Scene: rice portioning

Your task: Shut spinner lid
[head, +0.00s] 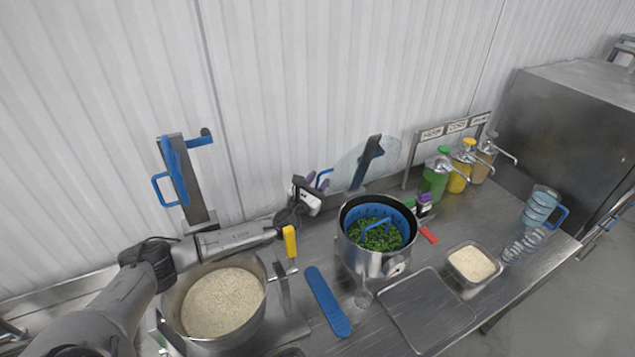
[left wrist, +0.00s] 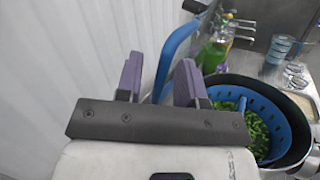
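The spinner is a steel pot (head: 372,264) with a blue basket (head: 398,216) inside that holds chopped greens (head: 382,238). Its clear round lid (head: 350,168) stands raised and tilted behind the pot, with a dark bracket across it. A blue handle (head: 325,176) sticks out at the lid's left. My left gripper (head: 317,184) is beside this handle, left of the pot. In the left wrist view its purple fingers (left wrist: 159,80) are apart, and the blue handle (left wrist: 172,58) shows between them. Whether they touch it, I cannot tell. My right gripper is not in view.
A pot of rice (head: 222,302) stands below my left arm. A blue paddle (head: 326,302), a tray (head: 424,310) and a rice container (head: 473,264) lie in front. Sauce pumps (head: 458,178) and a blue-handled jug (head: 540,206) stand at the right. The wall is close behind.

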